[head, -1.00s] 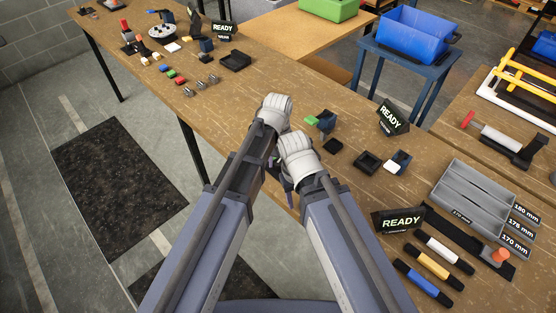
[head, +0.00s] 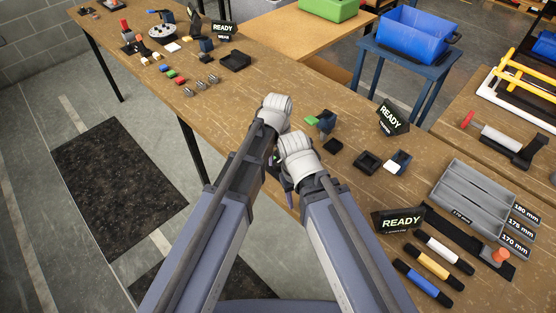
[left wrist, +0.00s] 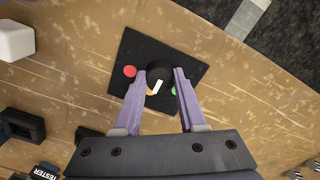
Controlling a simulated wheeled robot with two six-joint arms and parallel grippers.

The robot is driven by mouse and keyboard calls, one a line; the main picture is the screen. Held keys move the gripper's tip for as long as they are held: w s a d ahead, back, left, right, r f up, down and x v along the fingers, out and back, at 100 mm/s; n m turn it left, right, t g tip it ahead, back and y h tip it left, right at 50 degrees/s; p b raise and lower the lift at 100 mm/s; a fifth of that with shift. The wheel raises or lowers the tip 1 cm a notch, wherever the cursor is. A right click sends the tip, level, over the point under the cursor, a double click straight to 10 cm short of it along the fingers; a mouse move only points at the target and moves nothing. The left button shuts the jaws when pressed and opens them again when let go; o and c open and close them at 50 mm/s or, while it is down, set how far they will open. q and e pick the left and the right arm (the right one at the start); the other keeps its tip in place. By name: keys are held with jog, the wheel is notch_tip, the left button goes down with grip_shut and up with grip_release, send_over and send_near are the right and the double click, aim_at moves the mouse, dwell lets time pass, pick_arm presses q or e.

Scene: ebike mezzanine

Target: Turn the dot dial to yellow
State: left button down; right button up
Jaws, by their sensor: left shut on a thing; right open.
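The dot dial is a black square plate (left wrist: 140,48) on the wooden bench in the left wrist view. Its round black knob (left wrist: 160,73) has a white pointer mark (left wrist: 157,87) angled toward the lower left. The pointer's end lies close beside a yellow-orange dot (left wrist: 150,93), partly hidden by a finger. A red dot (left wrist: 129,71) is at the left and a green dot (left wrist: 174,91) at the lower right. My left gripper (left wrist: 160,78) is shut on the knob. My right gripper (head: 285,180) is open, its fingers mostly hidden beneath its wrist. My arms hide the dial in the head view.
A green block (head: 312,120), a black open box (head: 367,161) and a white block (head: 394,167) stand right of my wrists. READY signs (head: 401,221) and a grey tray (head: 480,192) are farther right. The bench's front edge runs under my arms.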

aim_at(278, 162)
pick_arm(q)
jog(key=shift+c, duration=2.4)
grip_release()
pick_arm(e)
jog(key=shift+r, duration=0.1)
pick_arm(q)
notch_tip(278, 162, up, 8)
jog(key=p, duration=0.8)
jog(key=shift+f, duration=0.1)
pick_arm(e)
notch_tip(278, 162, up, 8)
jog(key=shift+f, duration=0.2)
